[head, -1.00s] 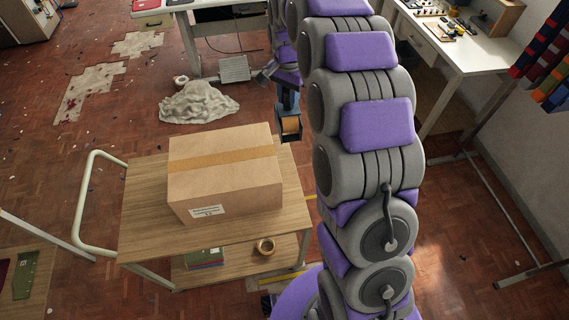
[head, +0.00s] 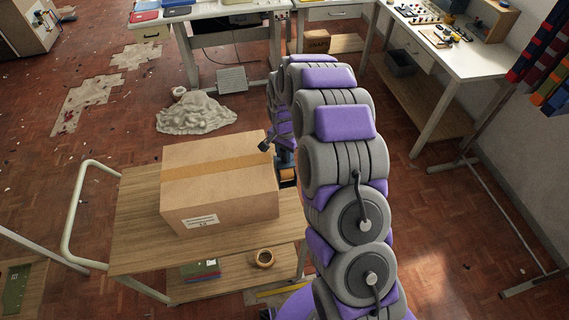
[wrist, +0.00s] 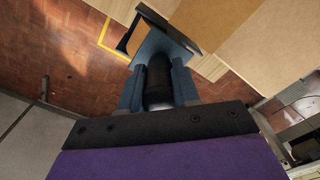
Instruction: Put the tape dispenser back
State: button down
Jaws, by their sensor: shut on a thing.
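My gripper (wrist: 158,88) is shut on the tape dispenser, a blue-grey body (wrist: 166,42) with a dark part, seen beyond the fingers in the wrist view. In the head view the tape dispenser (head: 288,174) shows its tan roll. It hangs beside the right side of the carton, near the cart's right edge, and is partly hidden by the carton and my arm. Whether it touches the cart or carton I cannot tell.
A taped cardboard carton (head: 218,185) covers much of the wooden cart top (head: 135,215). A tan tape roll (head: 263,258) and books (head: 200,270) lie on its lower shelf. A grey crumpled heap (head: 195,112) lies on the floor behind. A cluttered workbench (head: 455,62) stands right.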

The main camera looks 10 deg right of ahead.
aim_at(284, 163)
jog(key=shift+a+f+b, duration=0.15)
jog(key=shift+f+b, duration=0.05)
jog(key=shift+f, duration=1.15)
jog(key=shift+a+f+b, duration=0.15)
jog(key=shift+f+b, duration=0.05)
jog(key=shift+f, duration=1.15)
jog(key=shift+d+r, duration=0.1)
jog(key=c, duration=0.8)
grip_release()
